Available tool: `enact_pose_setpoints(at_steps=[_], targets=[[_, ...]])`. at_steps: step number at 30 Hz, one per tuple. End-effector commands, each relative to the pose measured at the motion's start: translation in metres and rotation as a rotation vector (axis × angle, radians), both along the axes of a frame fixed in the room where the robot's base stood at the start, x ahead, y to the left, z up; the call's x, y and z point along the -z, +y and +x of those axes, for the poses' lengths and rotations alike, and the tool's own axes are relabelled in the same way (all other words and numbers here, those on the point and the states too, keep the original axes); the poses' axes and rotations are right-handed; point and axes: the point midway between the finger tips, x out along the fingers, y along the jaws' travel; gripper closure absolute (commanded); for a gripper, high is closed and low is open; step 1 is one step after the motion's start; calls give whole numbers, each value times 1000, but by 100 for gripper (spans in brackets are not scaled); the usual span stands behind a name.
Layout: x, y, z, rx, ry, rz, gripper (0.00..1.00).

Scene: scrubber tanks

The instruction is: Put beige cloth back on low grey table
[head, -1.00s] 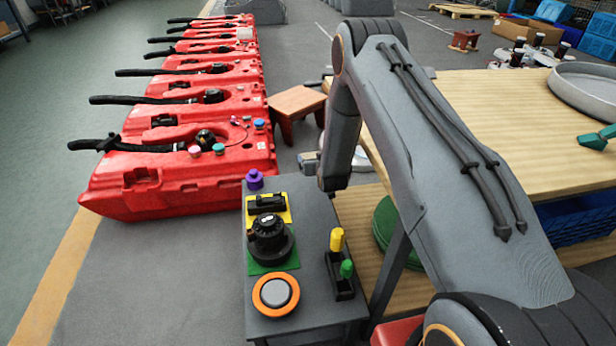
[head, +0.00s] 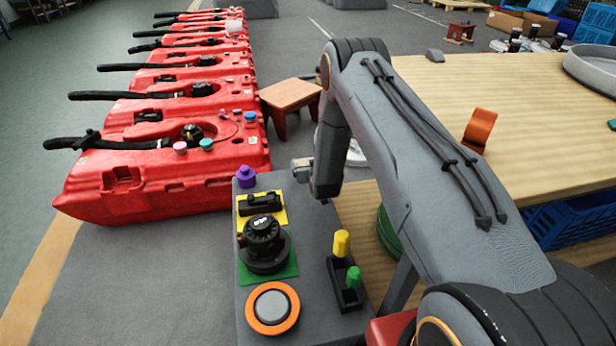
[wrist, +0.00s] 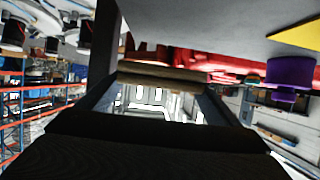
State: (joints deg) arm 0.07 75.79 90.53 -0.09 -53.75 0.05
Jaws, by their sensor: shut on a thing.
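The low grey table (head: 315,240) stands at the lower middle of the head view. My gripper (head: 301,168) is just past its far right side, near the purple knob; its fingertips are small and partly hidden by my wrist there. In the wrist view, which looks upside down, my gripper (wrist: 160,85) has its two dark fingers to either side of a beige-brown band, which I take to be the beige cloth (wrist: 160,76). The grey tabletop also shows at the top of the wrist view (wrist: 215,20). The cloth cannot be made out clearly in the head view.
The grey table carries a purple knob (head: 245,177), a black dial (head: 263,238) on green, an orange-ringed button (head: 272,308) and yellow and green pegs. A wooden stool (head: 291,95), red tanks (head: 160,170) and a wooden table (head: 545,150) stand around it. Floor left is clear.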

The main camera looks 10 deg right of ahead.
Motion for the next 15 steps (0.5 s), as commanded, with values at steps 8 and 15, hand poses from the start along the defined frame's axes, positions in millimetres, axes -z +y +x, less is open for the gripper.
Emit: enact_pose_setpoints(at_steps=[8,15], targets=[[23,0,0,0,-1,0,40],[51,0,0,0,-1,0,40]])
